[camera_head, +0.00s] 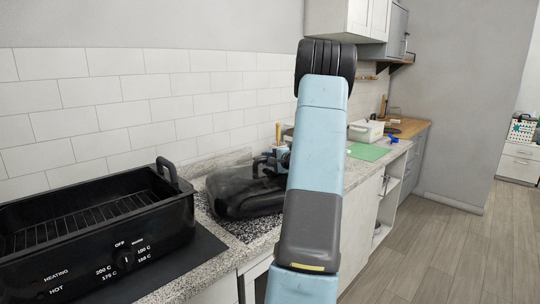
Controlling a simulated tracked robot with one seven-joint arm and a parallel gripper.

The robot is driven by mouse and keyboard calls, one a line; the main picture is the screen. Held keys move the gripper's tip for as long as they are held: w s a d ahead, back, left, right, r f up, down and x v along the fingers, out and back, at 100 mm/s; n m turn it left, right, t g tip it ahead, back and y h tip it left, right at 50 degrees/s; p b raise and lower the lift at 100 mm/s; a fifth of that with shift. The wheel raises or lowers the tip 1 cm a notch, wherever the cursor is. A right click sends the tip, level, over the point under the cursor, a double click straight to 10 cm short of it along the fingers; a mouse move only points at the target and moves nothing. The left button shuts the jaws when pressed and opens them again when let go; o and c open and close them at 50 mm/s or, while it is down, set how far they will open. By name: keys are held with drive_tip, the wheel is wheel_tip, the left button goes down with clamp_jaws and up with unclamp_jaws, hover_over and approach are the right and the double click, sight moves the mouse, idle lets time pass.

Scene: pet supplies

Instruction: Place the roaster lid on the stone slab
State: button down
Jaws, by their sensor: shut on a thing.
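The black roaster lid (238,192) is over the counter just right of the roaster, in the middle of the view. My gripper (267,165) is at the lid's top right and shut on it; its fingertips are hard to make out, and my arm hides the lid's right end. The dark speckled stone slab (258,228) lies on the counter under the lid, with its front part showing. The lid covers much of the slab. I cannot tell whether the lid touches it. The black roaster (75,255) stands open at left, with a wire rack inside.
The roaster's raised side handle (168,170) is close to the lid's left end. A tiled wall (120,105) runs behind the counter. Farther along are a green mat (368,152) and a white container (366,131). Open floor (440,250) lies at right.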

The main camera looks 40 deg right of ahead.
drive_tip(key=shift+f, duration=0.85)
drive_tip(key=c, duration=0.8)
unclamp_jaws()
drive_tip(key=shift+f, duration=0.15)
